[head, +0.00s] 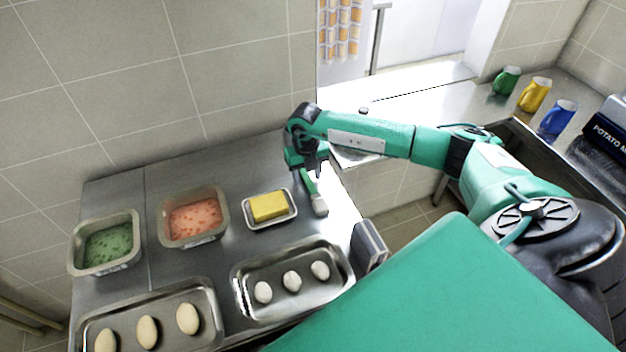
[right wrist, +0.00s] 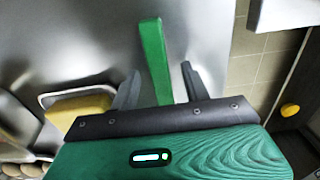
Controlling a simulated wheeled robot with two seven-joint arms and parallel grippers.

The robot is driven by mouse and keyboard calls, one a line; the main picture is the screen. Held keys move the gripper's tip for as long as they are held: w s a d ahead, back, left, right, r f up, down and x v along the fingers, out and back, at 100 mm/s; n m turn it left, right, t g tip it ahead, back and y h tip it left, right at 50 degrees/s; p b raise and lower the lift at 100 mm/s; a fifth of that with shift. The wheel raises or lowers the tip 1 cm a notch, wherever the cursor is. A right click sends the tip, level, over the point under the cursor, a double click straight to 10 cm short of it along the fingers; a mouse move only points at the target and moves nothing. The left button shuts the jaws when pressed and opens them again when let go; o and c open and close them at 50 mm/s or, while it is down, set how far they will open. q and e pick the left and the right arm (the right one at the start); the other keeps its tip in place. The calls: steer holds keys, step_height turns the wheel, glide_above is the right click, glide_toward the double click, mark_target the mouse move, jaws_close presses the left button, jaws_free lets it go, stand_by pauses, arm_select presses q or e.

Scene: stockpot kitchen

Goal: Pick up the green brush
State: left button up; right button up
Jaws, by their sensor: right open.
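The green brush (head: 310,184) lies on the steel counter, to the right of the butter tray, with its pale bristle end towards the front. My right gripper (head: 307,168) is over the far end of its handle and hides part of it. In the right wrist view the green handle (right wrist: 154,55) runs between the two dark fingers of my right gripper (right wrist: 158,72). The fingers are apart, with a gap on each side of the handle. I cannot tell how far down they reach beside it. My left gripper is not in view.
A yellow block (head: 269,207) sits in a small tray left of the brush. Tubs of red (head: 193,218) and green food (head: 107,243) stand further left. Trays with white pieces (head: 292,281) and larger pale pieces (head: 147,331) lie in front. Several mugs (head: 534,95) stand far right.

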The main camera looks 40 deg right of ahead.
steer(key=shift+f, duration=0.25)
jaws_close()
steer(key=shift+r, duration=0.15)
